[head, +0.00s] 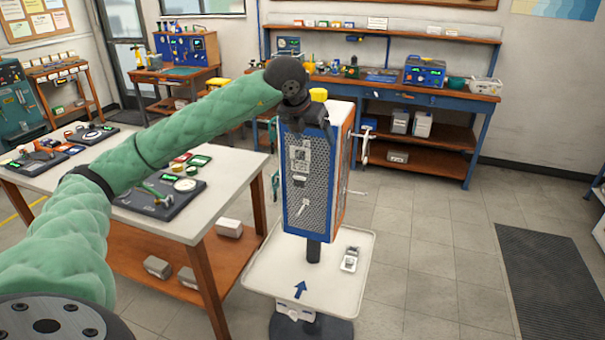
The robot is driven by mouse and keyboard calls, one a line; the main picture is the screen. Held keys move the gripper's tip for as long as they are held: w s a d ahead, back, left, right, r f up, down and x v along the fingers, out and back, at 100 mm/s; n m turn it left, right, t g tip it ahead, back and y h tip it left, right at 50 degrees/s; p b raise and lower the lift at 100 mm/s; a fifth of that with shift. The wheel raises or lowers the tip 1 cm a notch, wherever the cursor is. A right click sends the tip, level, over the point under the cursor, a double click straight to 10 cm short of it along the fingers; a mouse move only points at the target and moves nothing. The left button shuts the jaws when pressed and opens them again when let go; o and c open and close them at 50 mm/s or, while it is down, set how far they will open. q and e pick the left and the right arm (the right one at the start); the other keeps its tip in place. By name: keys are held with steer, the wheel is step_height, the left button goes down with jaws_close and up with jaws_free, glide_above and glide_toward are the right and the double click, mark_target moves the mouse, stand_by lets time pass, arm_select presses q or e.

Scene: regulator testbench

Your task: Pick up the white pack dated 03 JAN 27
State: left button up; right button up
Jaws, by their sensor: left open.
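A pegboard stand with a blue frame (337,195) rises on a dark post. Its mesh front panel (315,208) carries a white pack with dark print (299,160) high up and smaller pieces below. Another small white and grey pack (350,259) lies on the white tray (262,277) under the stand, right of the post. The print is too small to read, so I cannot tell which pack is dated 03 JAN 27. My left gripper (305,135) is open at the top of the panel, above the upper pack, and hides part of the stand's top. My right gripper is out of view.
A white-topped table (232,175) with black boards and tools stands left of the stand, under my left arm. Hooks (364,145) stick out from the stand's right side. A blue workbench (440,97) lines the back wall.

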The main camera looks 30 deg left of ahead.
mark_target(300, 149)
arm_select(q)
steer(key=s+a+g, duration=0.1)
steer(key=s+a+f+n+y, duration=0.1)
steer(key=shift+s+a+n+g+y, duration=0.25)
steer(key=shift+a+n+g+y, duration=0.05)
steer(key=shift+g, duration=0.1)
steer(key=shift+f, duration=0.1)
steer(key=shift+p+x, duration=0.55)
steer(key=shift+x, duration=0.7)
steer(key=p+x, duration=0.3)
steer(key=x, duration=0.1)
steer(key=shift+w+a, duration=0.3)
steer(key=shift+w+f, duration=0.2)
steer(key=shift+f, duration=0.3)
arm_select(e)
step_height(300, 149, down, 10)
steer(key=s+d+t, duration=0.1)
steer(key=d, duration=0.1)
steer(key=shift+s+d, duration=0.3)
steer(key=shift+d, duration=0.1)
arm_select(q)
steer(key=c, duration=1.3)
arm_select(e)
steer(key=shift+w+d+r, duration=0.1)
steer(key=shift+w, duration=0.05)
arm_select(q)
steer(key=shift+r, duration=0.15)
